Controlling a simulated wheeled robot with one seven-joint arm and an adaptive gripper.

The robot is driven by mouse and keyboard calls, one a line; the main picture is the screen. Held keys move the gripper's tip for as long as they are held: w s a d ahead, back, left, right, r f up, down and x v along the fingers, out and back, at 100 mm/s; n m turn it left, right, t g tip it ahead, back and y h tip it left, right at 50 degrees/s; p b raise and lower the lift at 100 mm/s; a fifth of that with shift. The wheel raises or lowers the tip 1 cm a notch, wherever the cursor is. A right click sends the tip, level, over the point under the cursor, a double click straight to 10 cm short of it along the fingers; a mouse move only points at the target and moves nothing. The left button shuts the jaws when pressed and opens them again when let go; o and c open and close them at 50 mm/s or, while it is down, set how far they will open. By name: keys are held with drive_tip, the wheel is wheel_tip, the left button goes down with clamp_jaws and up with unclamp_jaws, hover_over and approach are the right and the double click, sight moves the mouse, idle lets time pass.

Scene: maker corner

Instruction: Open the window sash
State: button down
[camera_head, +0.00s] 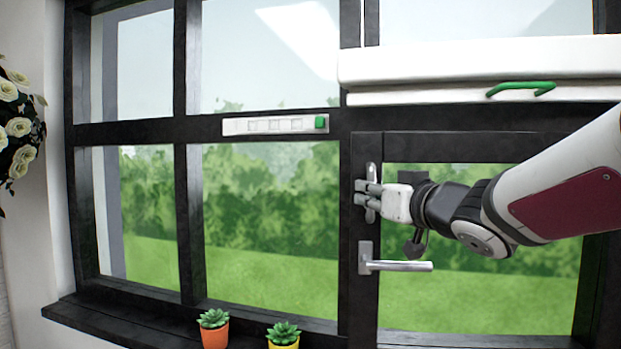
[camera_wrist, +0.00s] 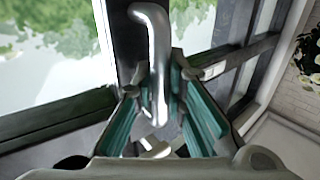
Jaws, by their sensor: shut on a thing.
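The window sash (camera_head: 480,145) is the black-framed lower right section of the window, and it looks flush with the surrounding frame. Two metal handles sit on its left upright. The upper handle (camera_head: 371,173) has an upright backplate and is partly hidden by my gripper (camera_head: 367,195). The lower lever handle (camera_head: 402,266) lies level and points right, apart from my fingers. In the wrist view, a shiny bent metal handle (camera_wrist: 155,45) runs down between my teal-lined fingers. My gripper is shut on the upper handle.
A white box (camera_head: 450,62) with a green handle (camera_head: 521,88) juts out above the sash. A white strip (camera_head: 275,125) with a green button is on the crossbar. Two potted succulents (camera_head: 214,334) (camera_head: 283,342) stand on the sill. White flowers (camera_head: 18,127) hang at left.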

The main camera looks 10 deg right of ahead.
drive_tip(key=shift+s+a, duration=0.1)
drive_tip(key=shift+s, duration=0.7)
drive_tip(key=c, duration=1.9)
unclamp_jaws()
drive_tip(key=v, duration=1.2)
